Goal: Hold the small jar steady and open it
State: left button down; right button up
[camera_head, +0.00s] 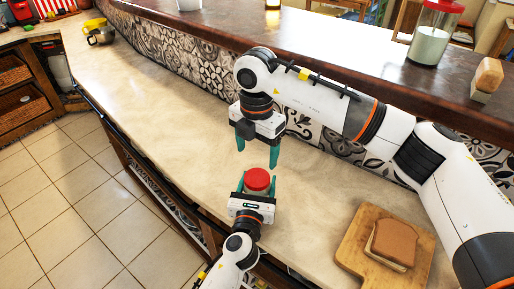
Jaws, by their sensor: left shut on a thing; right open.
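The small jar has a red lid (257,180) facing up. It stands upright at the front of the pale counter, and most of its body is hidden by the lid and my gripper. My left gripper (257,184) is shut on the jar, with one green finger on each side of it. My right gripper (258,152) points down above and slightly behind the jar. Its green fingers are spread apart with nothing between them, and there is a gap between their tips and the lid.
A wooden cutting board (350,246) with bread slices (392,243) lies at the right of the counter (170,120). A larger red-lidded jar (431,42) and a wooden-topped shaker (487,76) stand on the raised dark ledge (330,50). The counter left of the grippers is clear.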

aim_at(257, 177)
jog(key=m, duration=0.4)
jog(key=shift+f, duration=4.05)
jog(key=c, duration=1)
jog(key=shift+c, duration=0.2)
